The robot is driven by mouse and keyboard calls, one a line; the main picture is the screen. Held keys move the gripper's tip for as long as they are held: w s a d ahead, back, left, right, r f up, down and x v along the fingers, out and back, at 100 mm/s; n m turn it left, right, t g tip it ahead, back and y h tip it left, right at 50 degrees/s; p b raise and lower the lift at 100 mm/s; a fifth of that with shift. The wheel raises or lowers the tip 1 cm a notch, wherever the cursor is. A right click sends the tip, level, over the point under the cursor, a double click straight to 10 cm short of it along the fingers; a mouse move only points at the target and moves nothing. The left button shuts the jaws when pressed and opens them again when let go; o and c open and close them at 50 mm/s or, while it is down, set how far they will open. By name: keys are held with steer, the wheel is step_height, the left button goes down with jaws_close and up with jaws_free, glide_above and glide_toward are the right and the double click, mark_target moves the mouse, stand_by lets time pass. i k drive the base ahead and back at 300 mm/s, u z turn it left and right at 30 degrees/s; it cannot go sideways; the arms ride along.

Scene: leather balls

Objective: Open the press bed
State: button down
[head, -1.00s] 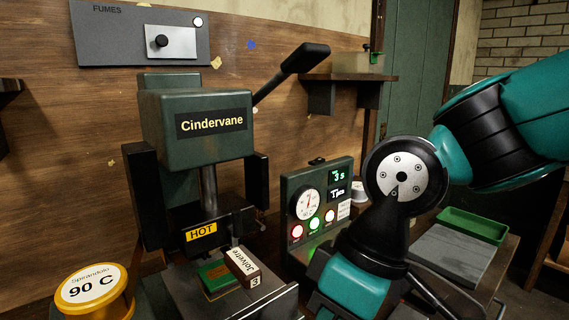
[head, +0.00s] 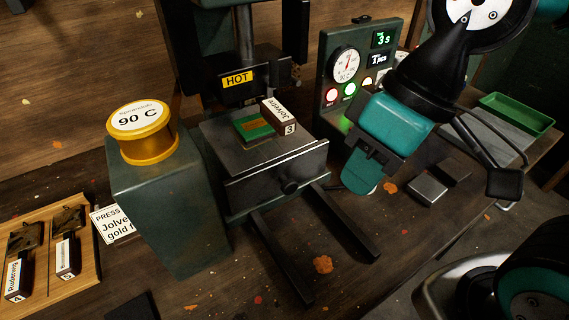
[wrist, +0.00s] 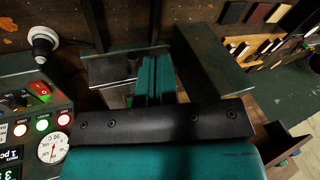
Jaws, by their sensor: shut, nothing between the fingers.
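My teal gripper (head: 362,178) is shut and empty, pointing down to the right of the bed, apart from the knob. Its closed fingers also show in the wrist view (wrist: 155,72).
A control box (head: 352,70) with a gauge and lit buttons stands right behind my gripper. A yellow 90 C tin (head: 142,130) sits on a green pedestal (head: 170,205) at left. The bench ahead of the bed is mostly clear.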

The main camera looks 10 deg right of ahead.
mark_target(251, 174)
steer(key=z, duration=1.2)
steer(key=k, duration=0.7)
steer(key=z, duration=0.35)
